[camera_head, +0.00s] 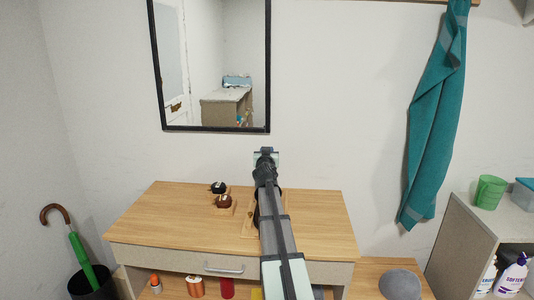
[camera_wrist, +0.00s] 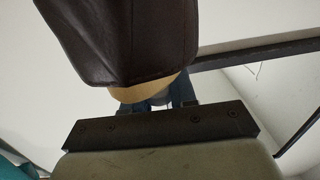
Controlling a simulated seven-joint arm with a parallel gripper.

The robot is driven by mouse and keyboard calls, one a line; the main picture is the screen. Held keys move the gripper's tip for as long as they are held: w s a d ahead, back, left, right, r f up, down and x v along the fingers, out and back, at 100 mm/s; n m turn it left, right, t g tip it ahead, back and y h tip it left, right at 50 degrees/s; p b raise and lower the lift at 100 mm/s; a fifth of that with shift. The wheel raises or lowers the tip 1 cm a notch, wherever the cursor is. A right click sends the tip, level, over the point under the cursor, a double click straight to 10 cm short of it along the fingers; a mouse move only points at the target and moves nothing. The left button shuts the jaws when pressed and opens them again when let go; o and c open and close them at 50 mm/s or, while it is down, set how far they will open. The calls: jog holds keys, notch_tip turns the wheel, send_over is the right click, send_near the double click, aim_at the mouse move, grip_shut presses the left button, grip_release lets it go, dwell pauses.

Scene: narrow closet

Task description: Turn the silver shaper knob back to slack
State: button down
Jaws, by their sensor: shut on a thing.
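In the head view my gripper (camera_head: 266,153) is above the back edge of the desk, in front of the wall, with my arm reaching over the desk. In the wrist view a dark brown leather piece (camera_wrist: 120,38) with a tan lower edge fills the top centre and covers part of my fingers. My gripper (camera_wrist: 155,98) is shut on a small greyish thing between its fingers, mostly hidden. I cannot tell for sure that it is the silver knob. On the desk, a wooden board (camera_head: 248,230) with dark parts is partly hidden behind my arm.
A small wooden stand with a brown knob-like piece (camera_head: 224,201) and a black one (camera_head: 218,187) sits left of my arm on the desk (camera_head: 160,218). A framed mirror (camera_head: 268,75) hangs behind. A teal towel (camera_head: 435,110) hangs to the right. The desk's left side is clear.

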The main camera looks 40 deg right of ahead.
jog(key=c, duration=0.9)
grip_release()
jog(key=shift+c, duration=0.2)
jog(key=v, duration=1.4)
jog(key=shift+w, duration=0.15)
jog(key=shift+c, duration=0.3)
